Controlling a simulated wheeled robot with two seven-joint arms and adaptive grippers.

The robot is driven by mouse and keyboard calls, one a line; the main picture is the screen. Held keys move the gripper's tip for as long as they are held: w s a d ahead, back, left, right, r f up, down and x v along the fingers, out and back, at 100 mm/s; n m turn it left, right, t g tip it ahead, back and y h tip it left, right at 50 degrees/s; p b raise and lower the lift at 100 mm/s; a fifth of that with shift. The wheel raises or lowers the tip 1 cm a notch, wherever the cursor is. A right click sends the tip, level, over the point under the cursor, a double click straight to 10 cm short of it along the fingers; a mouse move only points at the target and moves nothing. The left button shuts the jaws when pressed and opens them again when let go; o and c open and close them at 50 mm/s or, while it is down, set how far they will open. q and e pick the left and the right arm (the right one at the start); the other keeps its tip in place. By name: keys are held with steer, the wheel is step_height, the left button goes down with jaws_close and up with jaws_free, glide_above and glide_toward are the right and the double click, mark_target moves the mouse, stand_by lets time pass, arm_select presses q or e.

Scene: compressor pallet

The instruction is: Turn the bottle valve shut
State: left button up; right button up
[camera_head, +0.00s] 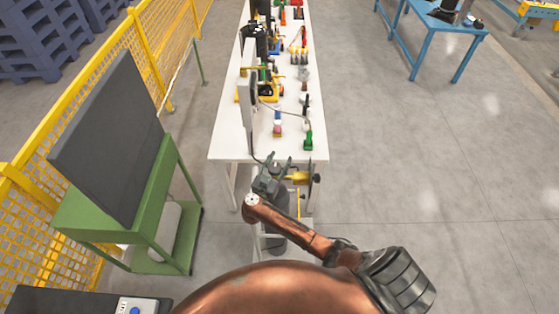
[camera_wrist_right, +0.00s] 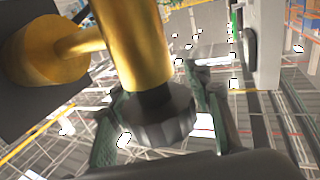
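The bottle valve is a brass fitting (camera_head: 299,179) at the front end of the white table. In the right wrist view its brass body (camera_wrist_right: 130,40) fills the upper left, with a black ribbed knob (camera_wrist_right: 160,118) at its end. My right gripper (camera_head: 283,177) is just left of the valve. In the right wrist view its two dark green fingers (camera_wrist_right: 160,112) are spread on either side of the knob, with a visible gap by the right finger. Whether the left finger touches is unclear. A dark grey bottle (camera_head: 277,234) below is partly hidden by my arm. My left gripper is out of view.
The long white table (camera_head: 230,140) carries several tools and fittings. A green stand (camera_head: 100,220) with a dark panel and a yellow mesh fence (camera_head: 125,55) are on the left. A blue table (camera_head: 440,25) stands back right. The floor on the right is clear.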

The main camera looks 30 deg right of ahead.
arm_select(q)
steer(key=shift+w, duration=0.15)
arm_select(e)
steer(key=shift+f, duration=0.1)
steer(key=c, duration=1)
steer(key=shift+c, duration=0.5)
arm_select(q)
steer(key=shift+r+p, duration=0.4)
arm_select(e)
steer(key=shift+s+m+g, duration=0.1)
steer(key=shift+m+g, duration=0.2)
steer(key=shift+g, duration=0.1)
steer(key=shift+c, duration=0.3)
